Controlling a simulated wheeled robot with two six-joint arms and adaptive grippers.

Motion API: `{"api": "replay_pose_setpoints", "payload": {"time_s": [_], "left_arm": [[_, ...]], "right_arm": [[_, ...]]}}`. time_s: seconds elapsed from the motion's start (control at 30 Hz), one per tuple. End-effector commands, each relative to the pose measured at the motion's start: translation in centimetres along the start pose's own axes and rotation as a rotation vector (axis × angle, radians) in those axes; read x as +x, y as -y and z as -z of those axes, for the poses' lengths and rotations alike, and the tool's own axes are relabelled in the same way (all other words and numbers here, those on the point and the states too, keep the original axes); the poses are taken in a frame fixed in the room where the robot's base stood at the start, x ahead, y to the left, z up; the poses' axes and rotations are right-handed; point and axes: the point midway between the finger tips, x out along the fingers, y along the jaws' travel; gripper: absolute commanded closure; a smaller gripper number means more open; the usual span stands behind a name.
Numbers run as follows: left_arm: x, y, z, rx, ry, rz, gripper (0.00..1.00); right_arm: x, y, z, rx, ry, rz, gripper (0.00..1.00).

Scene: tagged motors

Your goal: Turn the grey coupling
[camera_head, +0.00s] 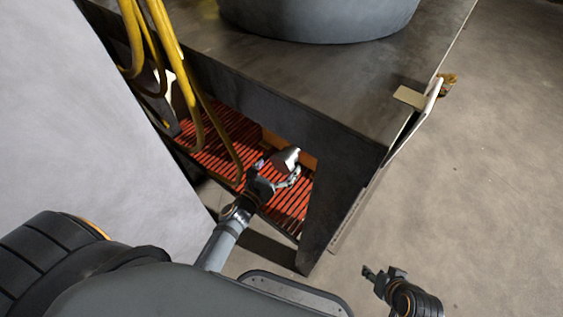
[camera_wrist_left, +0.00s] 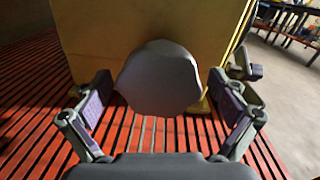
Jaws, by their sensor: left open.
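The grey coupling (camera_head: 286,158) sits on the red slatted shelf under the table, in front of an orange-brown block. It also shows in the left wrist view (camera_wrist_left: 160,82) as a rounded grey face in the middle. My left gripper (camera_head: 278,181) reaches under the table to it and is open. In the left wrist view its two fingers stand left and right of the coupling, with gaps on both sides. My right gripper (camera_head: 376,273) is low at the right, over the floor and away from the table. Its jaw opening is too small to judge.
The dark metal table (camera_head: 310,85) overhangs the red slatted shelf (camera_head: 222,140). Its broad leg (camera_head: 335,195) stands right of my left gripper. Yellow hoses (camera_head: 188,75) hang to the left. A tan block (camera_wrist_left: 110,28) stands behind the coupling. The floor at right is clear.

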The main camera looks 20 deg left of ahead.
Motion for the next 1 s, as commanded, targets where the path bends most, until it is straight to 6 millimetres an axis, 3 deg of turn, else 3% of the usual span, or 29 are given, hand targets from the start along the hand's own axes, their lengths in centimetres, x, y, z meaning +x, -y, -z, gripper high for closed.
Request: {"api": "replay_pose_setpoints", "payload": {"time_s": [0.17,0.53,1.0], "left_arm": [[0.0,0.0,0.0,0.0,0.0,0.0,0.06],[-0.1,0.0,0.0,0.0,0.0,0.0,0.56],[-0.1,0.0,-0.2,-0.13,-0.007,-0.001,0.58]], "right_arm": [[0.0,0.0,0.0,0.0,0.0,0.0,0.63],[0.0,0.0,0.0,0.0,0.0,0.0,0.63],[-1.0,-0.1,0.4,-0.006,0.039,-0.011,0.63]]}}
